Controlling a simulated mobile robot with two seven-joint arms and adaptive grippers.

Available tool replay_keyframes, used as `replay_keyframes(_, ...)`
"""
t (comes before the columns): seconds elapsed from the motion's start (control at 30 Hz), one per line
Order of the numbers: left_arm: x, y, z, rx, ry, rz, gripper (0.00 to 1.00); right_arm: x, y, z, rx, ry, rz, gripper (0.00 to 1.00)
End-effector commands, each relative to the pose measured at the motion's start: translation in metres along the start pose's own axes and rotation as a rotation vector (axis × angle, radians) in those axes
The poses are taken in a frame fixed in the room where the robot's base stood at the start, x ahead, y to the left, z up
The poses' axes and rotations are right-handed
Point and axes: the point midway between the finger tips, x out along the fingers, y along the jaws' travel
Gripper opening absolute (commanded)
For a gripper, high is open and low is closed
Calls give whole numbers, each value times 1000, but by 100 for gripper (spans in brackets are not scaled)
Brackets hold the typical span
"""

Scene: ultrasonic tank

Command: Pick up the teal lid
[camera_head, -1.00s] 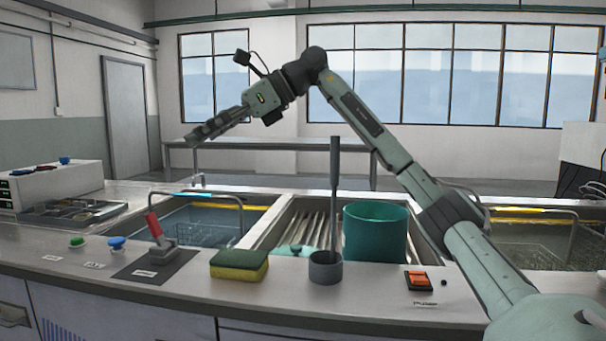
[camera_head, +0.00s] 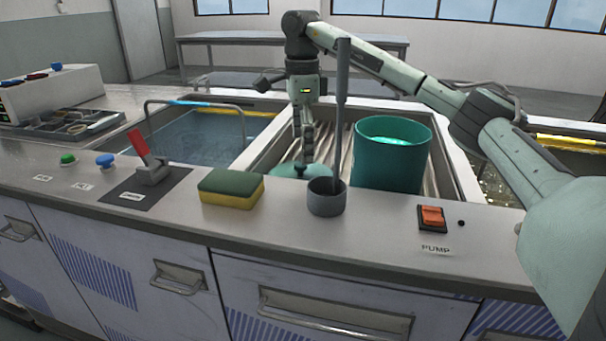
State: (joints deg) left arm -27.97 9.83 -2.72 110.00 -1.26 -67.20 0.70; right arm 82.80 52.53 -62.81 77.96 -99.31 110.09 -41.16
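The teal lid (camera_head: 285,172) lies low in the middle basin, to the left of the teal pot (camera_head: 390,156). It has a small knob on top, and the counter edge and grey cup hide part of it. My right gripper (camera_head: 302,160) points straight down over the lid, its fingertips at or just above the knob. I cannot tell whether they touch it. I see the fingers edge-on, so their opening does not show. My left gripper is not in view.
A grey cup (camera_head: 326,199) with a tall grey rod (camera_head: 341,110) stands on the counter in front of the lid. A green and yellow sponge (camera_head: 231,188), a red lever (camera_head: 139,147) and an orange pump switch (camera_head: 432,216) are nearby. A water-filled tank (camera_head: 200,138) is to the left.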

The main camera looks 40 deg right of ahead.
Motion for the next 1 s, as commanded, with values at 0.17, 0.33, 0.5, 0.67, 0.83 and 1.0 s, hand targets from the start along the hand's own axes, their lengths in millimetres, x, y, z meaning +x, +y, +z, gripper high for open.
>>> replay_keyframes(0.17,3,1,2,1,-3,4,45,27,-1,3,-1,0,3,100)
replay_keyframes(0.33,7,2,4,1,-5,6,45,46,-1,3,0,-1,1,100)
replay_keyframes(0.5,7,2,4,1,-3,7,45,48,-2,3,1,-3,-1,100)
replay_keyframes(0.67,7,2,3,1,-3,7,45,48,-2,4,0,-3,-1,93)
replay_keyframes(0.83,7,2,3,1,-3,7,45,48,-2,4,0,-3,-1,71)
replay_keyframes(1.0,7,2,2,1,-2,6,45,48,-2,4,0,-3,-1,50)
